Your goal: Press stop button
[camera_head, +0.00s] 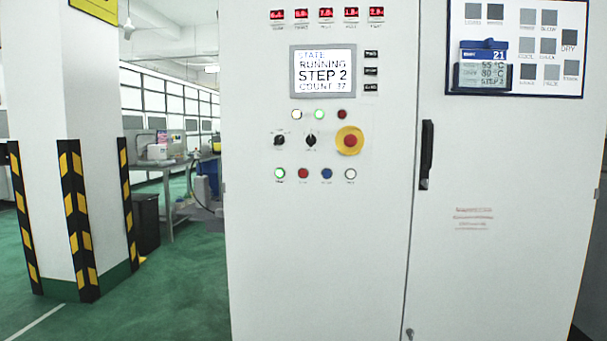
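A white control cabinet (320,260) faces me. Its screen (323,71) reads STATE RUNNING, STEP 2, COUNT 37. A row of small buttons sits low on the panel: a lit green button (279,174), a red button (303,174), a blue button (327,174) and a white button (350,174). Their labels are too small to read, so I cannot tell which is marked stop. A large red mushroom button (350,141) on a yellow round plate sits above, at the right. My gripper is not in view.
Two black rotary knobs (310,140) and small lamps (319,114) sit above the buttons. A black door handle (427,154) and a dark-framed board (515,47) are to the right. A striped pillar (95,130) stands left. Green floor (170,290) is clear between pillar and cabinet.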

